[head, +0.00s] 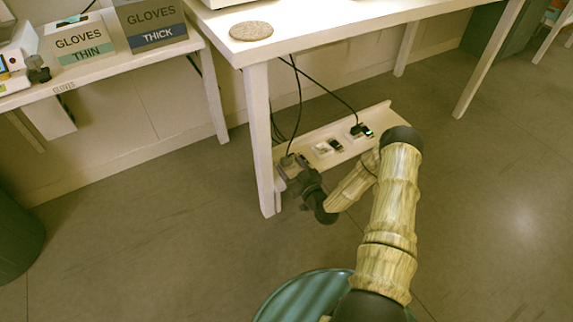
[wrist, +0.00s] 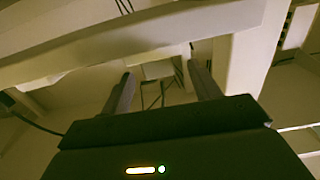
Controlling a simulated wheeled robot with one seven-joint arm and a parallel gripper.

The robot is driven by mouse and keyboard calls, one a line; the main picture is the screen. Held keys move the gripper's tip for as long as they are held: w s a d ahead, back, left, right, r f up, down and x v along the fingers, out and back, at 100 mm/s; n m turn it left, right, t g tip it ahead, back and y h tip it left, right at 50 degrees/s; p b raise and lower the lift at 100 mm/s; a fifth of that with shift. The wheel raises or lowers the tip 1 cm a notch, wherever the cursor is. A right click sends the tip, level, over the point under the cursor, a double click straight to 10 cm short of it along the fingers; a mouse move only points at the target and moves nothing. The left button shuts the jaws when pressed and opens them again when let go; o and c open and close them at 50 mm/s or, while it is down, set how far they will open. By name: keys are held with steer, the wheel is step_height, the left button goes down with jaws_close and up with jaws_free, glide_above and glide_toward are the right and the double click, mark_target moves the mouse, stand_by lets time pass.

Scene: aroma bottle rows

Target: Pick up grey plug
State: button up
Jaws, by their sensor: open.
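The grey plug (head: 289,161) sits at the left end of a pale power strip (head: 376,114) low under the table, with a dark cord rising from it. My gripper (head: 297,177) is right at the plug, in front of it and partly covering it. In the wrist view my gripper (wrist: 163,82) has its two dark fingers apart. A pale block (wrist: 157,70) with thin dark cords near it shows between or beyond the fingertips; it may be the plug, but the view is dim. I cannot tell whether the fingers touch it.
A black plug (head: 361,130) is in the strip's right part, and a socket (head: 328,147) lies between. A white table leg (head: 259,140) stands close left of my gripper. The tabletop (head: 320,20) overhangs the strip. Open floor (head: 490,200) lies to the right.

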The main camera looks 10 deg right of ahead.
mark_target(288, 162)
steer(key=b+x, duration=0.1)
steer(key=x, duration=0.2)
steer(key=shift+d+f+b, duration=0.1)
steer(key=shift+b, duration=0.3)
steer(key=shift+w, duration=0.2)
steer(key=c, duration=1.1)
